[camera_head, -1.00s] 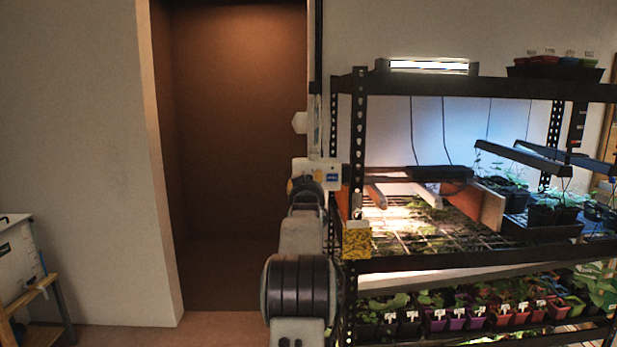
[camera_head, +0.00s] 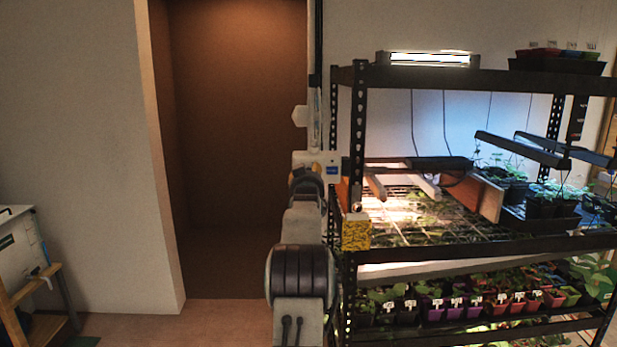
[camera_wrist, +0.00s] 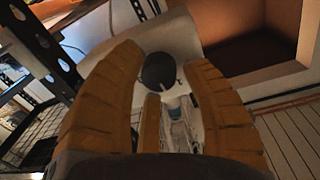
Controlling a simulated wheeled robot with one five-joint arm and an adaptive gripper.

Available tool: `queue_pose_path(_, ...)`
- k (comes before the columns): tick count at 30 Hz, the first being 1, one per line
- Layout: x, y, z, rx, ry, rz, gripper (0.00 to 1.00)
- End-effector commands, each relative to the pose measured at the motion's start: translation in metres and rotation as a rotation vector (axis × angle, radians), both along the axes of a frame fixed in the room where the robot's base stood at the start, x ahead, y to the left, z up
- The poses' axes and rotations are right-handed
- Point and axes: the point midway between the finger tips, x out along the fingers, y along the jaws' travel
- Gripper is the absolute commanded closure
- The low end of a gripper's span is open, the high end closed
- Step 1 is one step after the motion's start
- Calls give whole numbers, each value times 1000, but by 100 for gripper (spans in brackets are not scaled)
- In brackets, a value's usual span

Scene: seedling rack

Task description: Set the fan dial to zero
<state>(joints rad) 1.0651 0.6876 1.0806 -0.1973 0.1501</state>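The fan dial (camera_wrist: 158,70) is a round black knob with a pale pointer mark, seen in the wrist view on a pale surface. In the head view my gripper (camera_head: 305,182) is in front of a white box (camera_head: 331,170) with a blue label, beside the rack's left upright. The dial is hidden there behind my gripper and arm. Scale marks around the dial are too small to read.
The black metal rack (camera_head: 440,244) with seedling trays and grow lights stands right of my arm. A yellow block (camera_head: 356,232) is on its near left post. A brown recess (camera_head: 240,140) opens at left. A wooden stand (camera_head: 30,290) is at far left.

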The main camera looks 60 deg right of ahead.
Motion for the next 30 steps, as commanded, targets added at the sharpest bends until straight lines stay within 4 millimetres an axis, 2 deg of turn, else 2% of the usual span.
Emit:
queue_pose_path(1, 0, 0, 0, 0, 0, 0, 62)
queue_pose_path(14, 0, 0, 1, -1, 0, 0, 100)
queue_pose_path(23, 0, 0, -1, -18, 21, 0, 100)
queue_pose_path(30, 1, 1, -2, -102, 148, -1, 100)
